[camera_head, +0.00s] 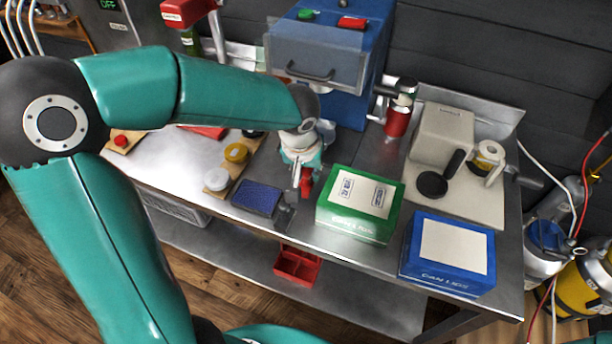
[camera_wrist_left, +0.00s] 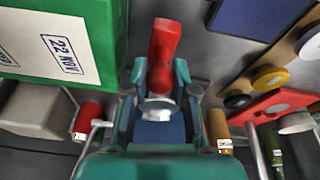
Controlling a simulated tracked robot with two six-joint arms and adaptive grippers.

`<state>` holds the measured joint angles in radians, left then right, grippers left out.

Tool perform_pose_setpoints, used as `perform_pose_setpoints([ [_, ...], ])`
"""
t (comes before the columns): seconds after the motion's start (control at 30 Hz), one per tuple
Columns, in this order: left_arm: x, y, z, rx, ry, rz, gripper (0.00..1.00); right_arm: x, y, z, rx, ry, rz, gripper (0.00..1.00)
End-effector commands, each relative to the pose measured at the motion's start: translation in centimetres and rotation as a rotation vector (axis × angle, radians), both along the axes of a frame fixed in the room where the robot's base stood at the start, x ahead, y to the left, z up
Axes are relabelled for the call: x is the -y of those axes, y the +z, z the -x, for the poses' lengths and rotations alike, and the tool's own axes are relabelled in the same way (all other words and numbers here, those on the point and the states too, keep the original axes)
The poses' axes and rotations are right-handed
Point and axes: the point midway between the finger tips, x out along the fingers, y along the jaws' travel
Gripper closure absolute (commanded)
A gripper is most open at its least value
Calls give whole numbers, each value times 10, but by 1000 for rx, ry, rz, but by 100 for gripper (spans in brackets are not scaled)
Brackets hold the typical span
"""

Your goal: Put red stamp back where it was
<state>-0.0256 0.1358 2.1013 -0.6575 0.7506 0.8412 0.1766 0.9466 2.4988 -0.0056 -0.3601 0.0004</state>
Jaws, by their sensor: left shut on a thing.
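My left gripper (camera_head: 299,166) is shut on the red stamp (camera_head: 306,184), between the blue ink pad and the green box. The left wrist view shows the red stamp (camera_wrist_left: 163,48) between the two fingers of the gripper (camera_wrist_left: 162,72). From these views I cannot tell whether the stamp touches the table. The dark blue ink pad (camera_head: 257,198) lies left of the stamp. The green box (camera_head: 343,226) stands to its right, with a white label bearing printed marks, one reading "22 NOV" in the wrist view. My right gripper is not in view.
A blue box (camera_head: 420,268) stands right of the green one. A wooden holder with yellow (camera_head: 236,153) and white (camera_head: 216,179) pots is at left. A blue machine (camera_head: 325,55) stands behind. A red divided tray (camera_head: 297,265) sits on the lower shelf.

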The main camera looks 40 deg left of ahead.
Motion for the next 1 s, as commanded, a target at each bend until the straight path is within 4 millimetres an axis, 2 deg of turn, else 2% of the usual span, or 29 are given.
perform_pose_setpoints([
  [0.1, 0, -19, 0, -5, -1, -2, 96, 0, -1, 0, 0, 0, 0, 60],
  [0.2, 0, -26, 0, -1, -1, -1, 96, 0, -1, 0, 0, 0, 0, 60],
  [0.57, 1, -30, -1, 1, -2, -1, 96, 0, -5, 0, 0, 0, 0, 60],
  [0.6, 1, -29, -1, 0, -2, -1, 70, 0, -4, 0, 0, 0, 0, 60],
  [0.63, 1, -28, -1, 0, -2, -1, 65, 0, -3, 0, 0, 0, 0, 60],
  [0.67, 1, -28, -1, 0, -2, -1, 63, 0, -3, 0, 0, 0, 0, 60],
  [1.0, 1, -27, -1, 0, -2, -1, 63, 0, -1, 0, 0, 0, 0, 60],
])
